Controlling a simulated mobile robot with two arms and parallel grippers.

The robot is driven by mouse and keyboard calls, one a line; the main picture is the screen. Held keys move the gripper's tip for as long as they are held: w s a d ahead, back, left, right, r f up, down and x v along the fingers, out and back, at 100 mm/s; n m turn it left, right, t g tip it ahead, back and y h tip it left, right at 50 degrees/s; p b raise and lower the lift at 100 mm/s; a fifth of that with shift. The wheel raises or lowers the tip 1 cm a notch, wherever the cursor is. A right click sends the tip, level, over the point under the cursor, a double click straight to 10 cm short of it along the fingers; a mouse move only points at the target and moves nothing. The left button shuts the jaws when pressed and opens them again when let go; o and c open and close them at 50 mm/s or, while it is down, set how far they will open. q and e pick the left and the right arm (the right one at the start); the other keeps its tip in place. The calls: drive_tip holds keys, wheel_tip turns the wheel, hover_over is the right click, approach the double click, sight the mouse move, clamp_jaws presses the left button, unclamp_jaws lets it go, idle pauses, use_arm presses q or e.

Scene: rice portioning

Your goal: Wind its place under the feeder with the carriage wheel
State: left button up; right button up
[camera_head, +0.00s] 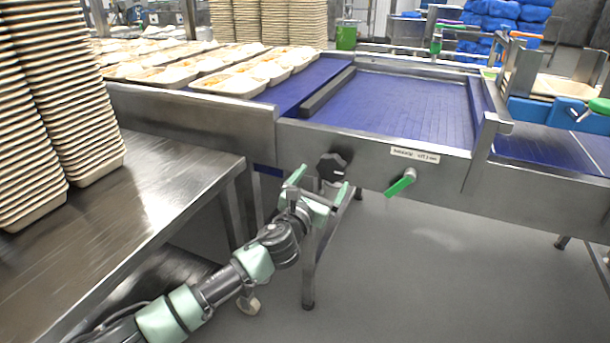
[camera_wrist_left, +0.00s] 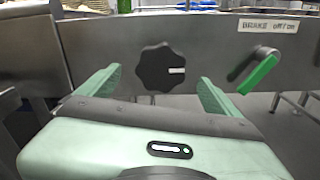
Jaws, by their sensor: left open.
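The carriage wheel is a black lobed knob (camera_head: 332,167) with a white mark, on the front steel panel of the conveyor. In the left wrist view the wheel (camera_wrist_left: 161,68) lies ahead, between the two fingers, with its white mark pointing right. My left gripper (camera_head: 320,184) is open and empty just in front of and below the wheel, apparently not touching it. Its fingers (camera_wrist_left: 158,82) stand apart on either side of the wheel in the wrist view. The feeder cannot be identified for certain. My right gripper is not in view.
A green brake lever (camera_head: 401,184) sits right of the wheel under a "BRAKE off/on" label (camera_head: 414,154). A steel table (camera_head: 150,200) with tray stacks (camera_head: 85,90) stands at left. Filled trays (camera_head: 228,84) lie on the blue belt. Floor at lower right is clear.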

sight(330, 171)
use_arm(q)
drive_tip(key=b+x, duration=0.1)
drive_tip(key=x, duration=0.2)
drive_tip(key=shift+w+d, duration=0.2)
drive_tip(key=shift+d, duration=0.05)
drive_tip(key=b+x, duration=0.1)
drive_tip(key=x, duration=0.2)
drive_tip(key=shift+w, duration=0.15)
drive_tip(key=shift+w+d+b, duration=0.15)
drive_tip(key=shift+w+b, duration=0.2)
drive_tip(key=shift+w, duration=0.05)
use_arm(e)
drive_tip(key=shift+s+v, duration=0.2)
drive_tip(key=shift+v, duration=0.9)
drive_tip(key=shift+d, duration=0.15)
use_arm(q)
drive_tip(key=c, duration=1.4)
